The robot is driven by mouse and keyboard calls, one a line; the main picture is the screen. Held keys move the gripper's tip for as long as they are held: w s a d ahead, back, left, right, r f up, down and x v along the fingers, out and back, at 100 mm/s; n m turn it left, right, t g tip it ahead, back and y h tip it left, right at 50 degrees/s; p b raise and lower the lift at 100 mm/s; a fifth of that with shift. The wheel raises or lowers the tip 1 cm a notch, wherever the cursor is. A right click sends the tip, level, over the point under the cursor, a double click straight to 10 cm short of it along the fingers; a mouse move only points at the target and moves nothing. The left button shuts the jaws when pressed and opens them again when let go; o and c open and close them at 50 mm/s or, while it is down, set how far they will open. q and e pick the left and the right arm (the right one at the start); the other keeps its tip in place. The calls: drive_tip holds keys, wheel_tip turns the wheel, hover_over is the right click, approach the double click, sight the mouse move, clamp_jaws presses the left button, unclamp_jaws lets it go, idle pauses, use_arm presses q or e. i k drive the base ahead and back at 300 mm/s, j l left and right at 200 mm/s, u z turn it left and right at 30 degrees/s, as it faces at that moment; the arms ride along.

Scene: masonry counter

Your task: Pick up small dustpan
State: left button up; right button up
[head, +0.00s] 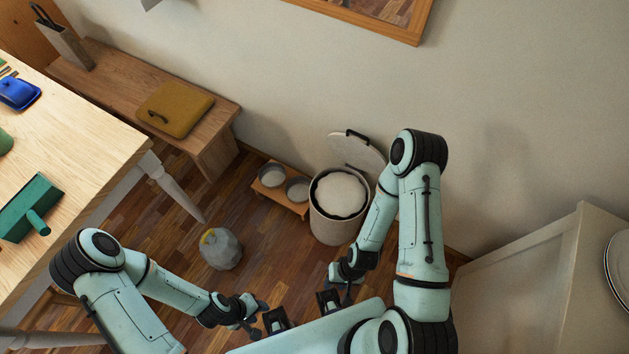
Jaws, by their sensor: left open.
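The small dustpan (32,205) is green with a short round handle that points toward the table's front edge. It lies on the light wooden table (90,130) at the left of the head view, near the edge. My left gripper (258,314) is open and empty, low over the floor near my body, well to the right of the dustpan and apart from it. My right gripper (339,287) is farther right, also near my body and far from the dustpan. Its fingers are small and dark, so I cannot tell whether it is open.
A blue butter dish (19,93) and a partly cut-off green item (4,141) are also on the table. A bench (219,115) bears a mustard cushion (175,109). A grey jug-like object (221,251), bowl stand (281,194) and lidded bin (333,225) stand on the floor.

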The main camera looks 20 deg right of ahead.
sight(25, 211)
drive_tip(key=u, duration=1.65)
drive_tip(key=z, duration=0.45)
drive_tip(key=j+z, duration=0.1)
drive_tip(key=z, duration=0.85)
drive_tip(key=j+z, duration=0.1)
drive_tip(key=z, duration=0.85)
drive_tip(key=k+z, duration=0.1)
drive_tip(key=z, duration=0.35)
drive_tip(key=u, duration=2.65)
